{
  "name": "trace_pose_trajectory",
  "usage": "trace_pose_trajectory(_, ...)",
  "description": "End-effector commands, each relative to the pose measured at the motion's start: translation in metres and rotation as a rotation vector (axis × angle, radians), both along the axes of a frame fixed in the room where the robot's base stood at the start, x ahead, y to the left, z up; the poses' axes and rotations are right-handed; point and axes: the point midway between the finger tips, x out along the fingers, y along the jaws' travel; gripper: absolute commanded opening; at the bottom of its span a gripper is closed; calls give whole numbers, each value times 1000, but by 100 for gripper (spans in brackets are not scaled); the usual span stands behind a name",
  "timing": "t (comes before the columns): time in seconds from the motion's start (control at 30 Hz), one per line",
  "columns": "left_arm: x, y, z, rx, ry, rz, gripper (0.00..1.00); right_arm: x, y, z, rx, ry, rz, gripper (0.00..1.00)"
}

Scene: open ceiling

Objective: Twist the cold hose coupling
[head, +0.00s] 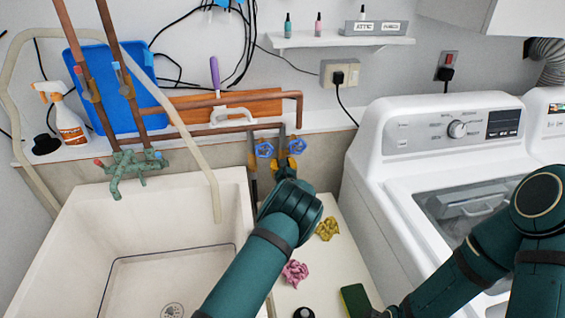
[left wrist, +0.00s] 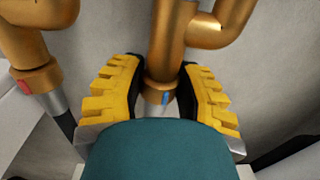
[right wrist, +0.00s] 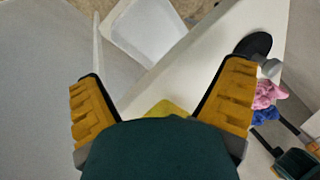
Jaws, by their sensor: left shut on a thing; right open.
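In the left wrist view, the cold hose coupling (left wrist: 154,95) is a brass collar with a blue mark, under a brass valve body. My left gripper (left wrist: 160,82) has its yellow-padded fingers on both sides of this collar and is shut on it. The coupling with a red mark (left wrist: 38,78) is apart, to the left.
A white sink (head: 215,205) with a greenish tap (head: 135,170) is at left. The washing machine (head: 385,190) stands at right. Between them, a pale top carries a yellow cloth (head: 327,229), a pink cloth (head: 294,272) and a green sponge (head: 355,300). A beige hose (head: 205,170) hangs into the sink.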

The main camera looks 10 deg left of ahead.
Motion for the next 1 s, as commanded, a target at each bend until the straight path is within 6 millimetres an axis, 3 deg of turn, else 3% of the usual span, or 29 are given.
trace_pose_trajectory(0.4, 0, 2, 1, -1, -1, -202, 0, 4, -1, 16, -2, -10, -8, 95)
trace_pose_trajectory(0.97, 0, 1, 1, 0, -3, -238, 0, 5, -1, 18, -3, -12, -10, 95)
trace_pose_trajectory(1.0, 0, 1, 1, 0, -3, -238, 47, 5, -1, 18, -3, -12, -10, 95)
